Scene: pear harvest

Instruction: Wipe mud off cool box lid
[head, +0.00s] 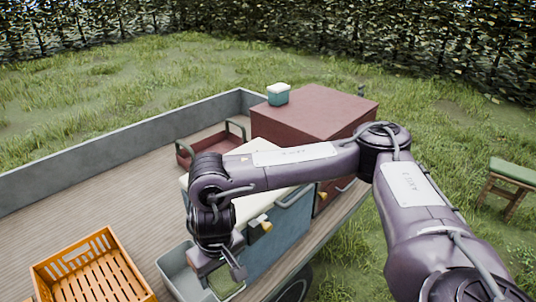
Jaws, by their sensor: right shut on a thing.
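The cool box has a blue body (280,238) and a cream lid (286,203), and stands on the trailer bed right of centre. My right arm crosses over the lid and hides much of it, and I cannot make out mud on the part that shows. My right gripper (226,275) points down in front of the cool box, over a grey bin (177,272). It is shut on a green thing (224,287), perhaps a cloth or sponge, mostly hidden by the fingers. My left gripper is not in view.
A large dark red chest (312,110) stands behind the cool box, with a small teal box (278,97) on top. A red tray (190,153) with handles lies left of it. An orange crate (92,272) is at front left. The wooden bed between is clear.

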